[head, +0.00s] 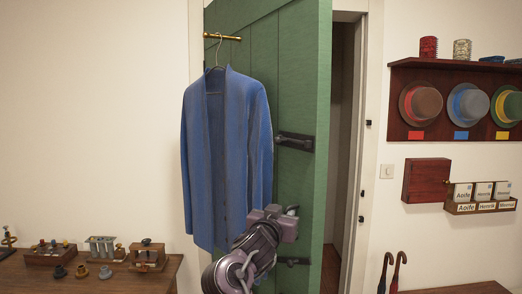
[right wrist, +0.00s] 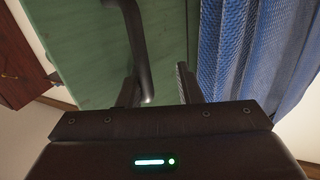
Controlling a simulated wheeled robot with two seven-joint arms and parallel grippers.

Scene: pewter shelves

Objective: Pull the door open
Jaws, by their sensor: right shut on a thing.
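The green door (head: 262,60) stands ajar, with a gap along its right edge showing a dim space behind. My right gripper (head: 288,212) is at the door's lower right part, shut on a dark door handle. In the right wrist view the dark bar of the handle (right wrist: 137,45) runs down between the fingers of my right gripper (right wrist: 160,92), in front of the green door (right wrist: 75,55). The grip itself is partly hidden by the gripper body. My left gripper is not in view.
A blue cardigan (head: 225,150) hangs from a brass rail (head: 222,37) on the door, close to my right gripper. Black fittings (head: 294,141) sit on the door. A wooden table (head: 80,278) stands left. Hat shelf (head: 455,65), red-brown cabinet (head: 426,180) and umbrellas (head: 398,270) are right.

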